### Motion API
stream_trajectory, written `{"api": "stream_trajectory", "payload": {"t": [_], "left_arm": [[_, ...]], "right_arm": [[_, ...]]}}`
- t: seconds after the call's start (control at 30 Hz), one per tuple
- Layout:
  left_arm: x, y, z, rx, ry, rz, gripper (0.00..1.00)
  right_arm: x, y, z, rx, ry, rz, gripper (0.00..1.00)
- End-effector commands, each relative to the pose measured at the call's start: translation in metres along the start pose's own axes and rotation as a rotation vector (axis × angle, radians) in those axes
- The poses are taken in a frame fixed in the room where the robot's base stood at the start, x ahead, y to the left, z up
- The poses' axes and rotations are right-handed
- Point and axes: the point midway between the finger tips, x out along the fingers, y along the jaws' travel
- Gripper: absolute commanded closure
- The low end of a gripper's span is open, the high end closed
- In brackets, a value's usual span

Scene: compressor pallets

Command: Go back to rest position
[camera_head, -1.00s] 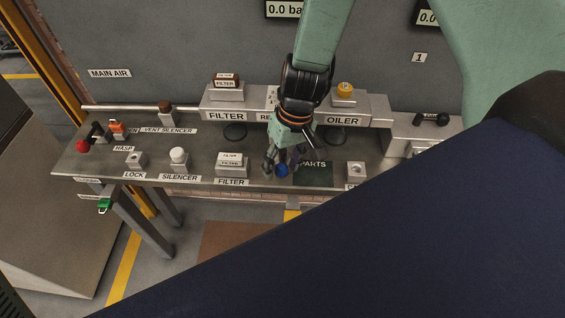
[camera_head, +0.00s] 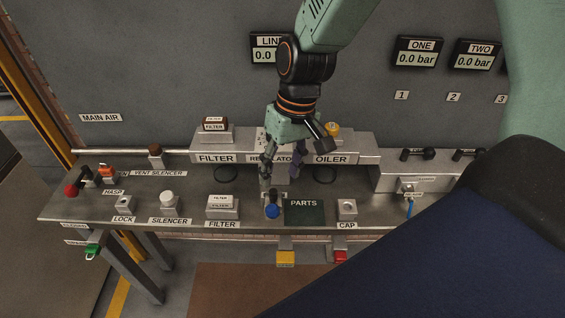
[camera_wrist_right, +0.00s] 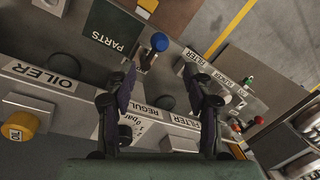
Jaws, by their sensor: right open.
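My right gripper (camera_head: 282,172) hangs from its arm in front of the regulator block, with its fingers apart and pointing down over the bench. In the right wrist view its two dark fingers (camera_wrist_right: 162,85) are spread with nothing held between them. A blue-topped knob (camera_head: 272,211) stands on the bench below the fingertips, apart from them. It also shows in the right wrist view (camera_wrist_right: 159,42), beyond the fingers. The gripper partly hides the REGULATOR label (camera_head: 258,159). My left gripper is not in view.
The metal bench (camera_head: 135,207) carries a FILTER block (camera_head: 222,207), a white silencer (camera_head: 168,199), a dark PARTS mat (camera_head: 304,212) and a CAP holder (camera_head: 347,210). The OILER's yellow cap (camera_head: 333,130) is close right of the gripper. Gauges (camera_head: 417,54) hang on the wall.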

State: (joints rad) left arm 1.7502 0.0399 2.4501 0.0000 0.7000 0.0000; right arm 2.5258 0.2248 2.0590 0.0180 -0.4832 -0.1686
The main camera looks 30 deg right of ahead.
Motion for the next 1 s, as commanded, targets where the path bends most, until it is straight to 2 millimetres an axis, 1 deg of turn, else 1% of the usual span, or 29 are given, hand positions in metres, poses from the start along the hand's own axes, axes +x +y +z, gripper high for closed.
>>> {"api": "stream_trajectory", "payload": {"t": [0.1,0.2,0.67,0.73,0.77,0.87,0.9,0.97,1.0], "left_arm": [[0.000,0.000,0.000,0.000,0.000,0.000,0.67],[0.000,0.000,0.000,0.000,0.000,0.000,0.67],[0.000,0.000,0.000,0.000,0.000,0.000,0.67],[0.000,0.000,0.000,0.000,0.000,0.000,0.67],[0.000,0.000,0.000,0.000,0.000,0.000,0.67],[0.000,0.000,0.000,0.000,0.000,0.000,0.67],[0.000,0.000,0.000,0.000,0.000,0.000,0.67],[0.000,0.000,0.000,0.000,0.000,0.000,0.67],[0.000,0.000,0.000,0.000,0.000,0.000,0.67]], "right_arm": [[-0.010,0.000,0.000,0.000,0.001,0.000,0.48],[-0.012,0.000,0.000,0.000,0.000,0.001,0.48],[-0.013,0.000,0.000,0.000,0.000,0.001,0.48],[-0.009,0.001,0.002,0.002,-0.003,0.003,0.48],[-0.004,0.001,0.003,0.004,-0.004,0.006,0.48],[0.026,0.006,0.016,0.018,-0.013,0.025,0.48],[0.043,0.009,0.024,0.026,-0.016,0.037,0.48],[0.071,0.013,0.040,0.037,-0.019,0.058,0.48],[0.090,0.016,0.052,0.044,-0.021,0.072,0.48]]}}
